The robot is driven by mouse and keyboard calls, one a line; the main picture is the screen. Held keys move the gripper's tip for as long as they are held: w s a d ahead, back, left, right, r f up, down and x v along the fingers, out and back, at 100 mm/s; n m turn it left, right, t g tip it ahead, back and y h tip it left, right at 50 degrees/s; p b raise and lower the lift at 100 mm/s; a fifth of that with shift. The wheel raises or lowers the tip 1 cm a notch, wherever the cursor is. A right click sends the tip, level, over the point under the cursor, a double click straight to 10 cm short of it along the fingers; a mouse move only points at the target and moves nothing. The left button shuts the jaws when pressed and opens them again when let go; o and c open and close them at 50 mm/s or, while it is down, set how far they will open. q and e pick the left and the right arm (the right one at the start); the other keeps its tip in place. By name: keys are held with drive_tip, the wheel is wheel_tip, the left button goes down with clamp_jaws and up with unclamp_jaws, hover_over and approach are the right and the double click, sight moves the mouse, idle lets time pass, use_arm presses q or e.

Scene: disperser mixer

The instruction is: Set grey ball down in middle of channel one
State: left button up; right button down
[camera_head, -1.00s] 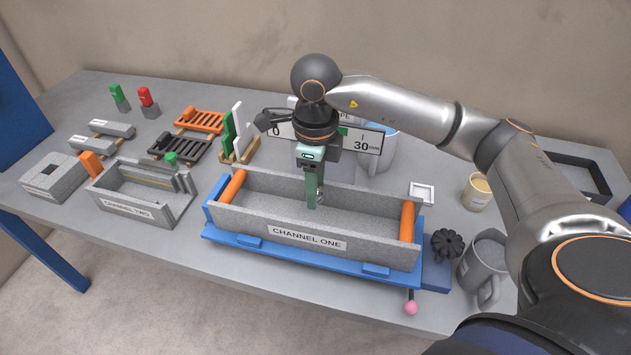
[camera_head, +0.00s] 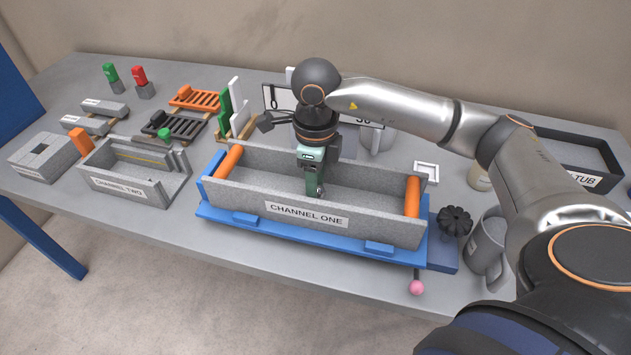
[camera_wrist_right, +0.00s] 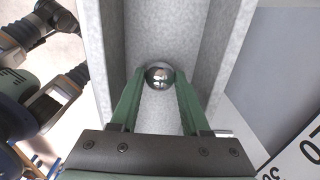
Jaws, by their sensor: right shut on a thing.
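Channel one (camera_head: 360,228) is a long grey open trough with an orange piece at each end, standing on a blue base. My right gripper (camera_head: 314,192) points down into it, near the middle of its length. In the right wrist view, the right gripper's green fingers (camera_wrist_right: 160,88) are shut on the shiny grey ball (camera_wrist_right: 159,75). The ball is between the channel's long walls, with the grey floor behind it. I cannot tell whether it touches the floor. In the head view the ball is mostly hidden by the fingers and front wall.
Channel two (camera_head: 128,187) stands to the left, with orange and black racks (camera_head: 196,100) behind it. A black knob (camera_head: 455,220), a grey mug (camera_head: 487,246) and a pink-ended lever (camera_head: 416,287) are at the right. A scale board stands behind the channel.

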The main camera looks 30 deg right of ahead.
drive_tip(key=shift+c, duration=1.5)
unclamp_jaws()
wheel_tip(320, 180, up, 13)
drive_tip(key=shift+f+p, duration=0.2)
drive_tip(key=shift+p, duration=0.25)
drive_tip(key=shift+s+f, duration=0.1)
